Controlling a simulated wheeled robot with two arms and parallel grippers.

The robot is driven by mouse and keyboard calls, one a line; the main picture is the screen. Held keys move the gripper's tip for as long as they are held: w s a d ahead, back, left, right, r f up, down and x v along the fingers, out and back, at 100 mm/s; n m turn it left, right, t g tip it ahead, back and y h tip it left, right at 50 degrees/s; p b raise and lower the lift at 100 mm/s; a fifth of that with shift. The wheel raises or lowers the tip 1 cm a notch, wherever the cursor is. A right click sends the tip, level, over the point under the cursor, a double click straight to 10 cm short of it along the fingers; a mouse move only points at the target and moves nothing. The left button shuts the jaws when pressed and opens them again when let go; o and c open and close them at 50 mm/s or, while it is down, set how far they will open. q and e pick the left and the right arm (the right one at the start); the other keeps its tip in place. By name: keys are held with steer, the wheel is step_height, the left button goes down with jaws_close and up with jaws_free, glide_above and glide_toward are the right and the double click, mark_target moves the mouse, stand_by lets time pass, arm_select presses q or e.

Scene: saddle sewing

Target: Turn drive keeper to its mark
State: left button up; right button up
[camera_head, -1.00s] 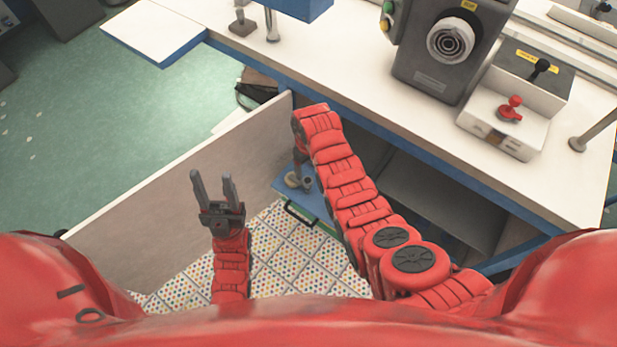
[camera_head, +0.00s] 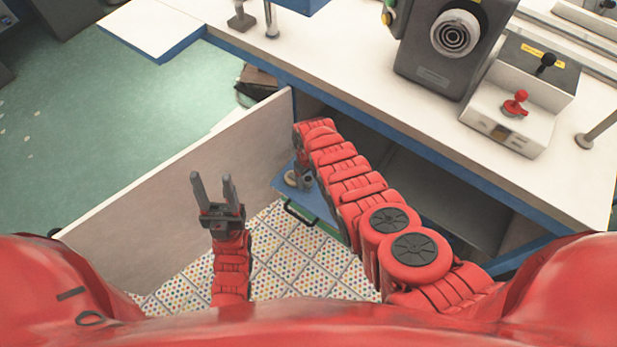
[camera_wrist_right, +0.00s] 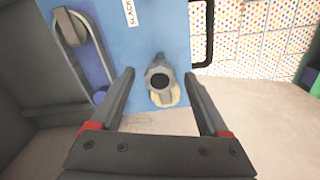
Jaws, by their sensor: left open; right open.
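A short grey knob with a dark round end (camera_wrist_right: 160,82), which looks like the drive keeper, stands on a blue panel (camera_wrist_right: 160,30) under the table. It has a pale beige piece at its base. My right gripper (camera_wrist_right: 158,75) is open, with one finger on each side of the knob in the right wrist view; I see no contact. In the head view the right arm reaches down to this panel (camera_head: 318,206), and its fingers are mostly hidden. My left gripper (camera_head: 213,182) is open and empty, upright above the dotted floor. I cannot make out a mark.
A black handle (camera_wrist_right: 203,35) sits at the panel's edge. A grey looped part (camera_wrist_right: 75,30) is on the panel's left. A pale board (camera_head: 180,190) stands left of the right arm. The white table (camera_head: 330,70) overhangs, carrying a grey machine head (camera_head: 440,75) and a red-knobbed box (camera_head: 510,120).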

steer(key=shift+c, duration=0.3)
jaws_close()
stand_by(1.1)
